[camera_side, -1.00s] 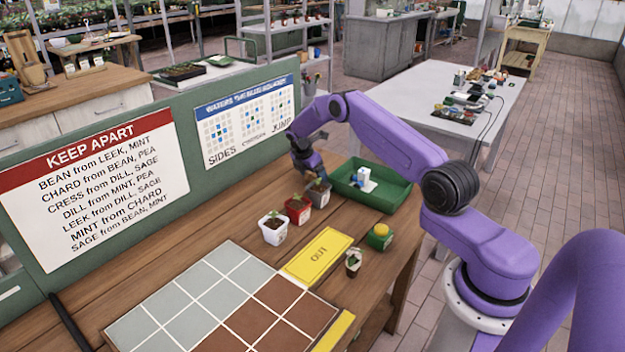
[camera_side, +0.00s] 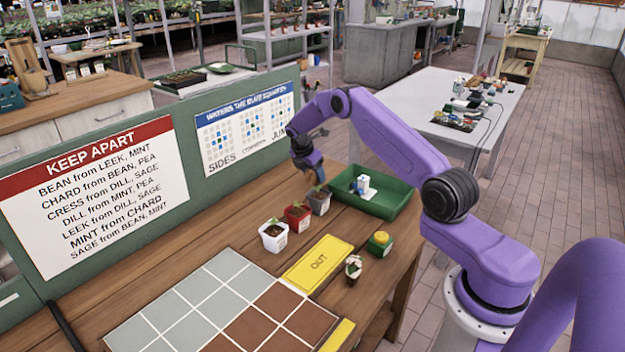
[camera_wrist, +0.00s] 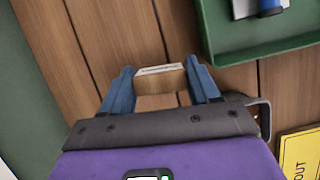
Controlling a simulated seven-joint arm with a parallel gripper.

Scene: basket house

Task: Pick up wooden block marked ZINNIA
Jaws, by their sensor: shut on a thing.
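A small wooden block (camera_wrist: 162,82) with a pale label strip along its top edge is between the fingers of my gripper (camera_wrist: 160,75) in the wrist view. Both blue fingers touch its ends. The label is too small to read. Wooden table boards show around the block. In the side view my gripper (camera_side: 319,177) is low over the back of the table, behind the row of pots. The block cannot be made out there.
A grey pot (camera_side: 319,205), a red pot (camera_side: 297,218) and a white pot (camera_side: 272,238) stand close in front of my gripper. A green tray (camera_side: 385,211) lies to the right. A yellow OUT plate (camera_side: 318,263) and a tiled grid (camera_side: 200,285) lie nearer.

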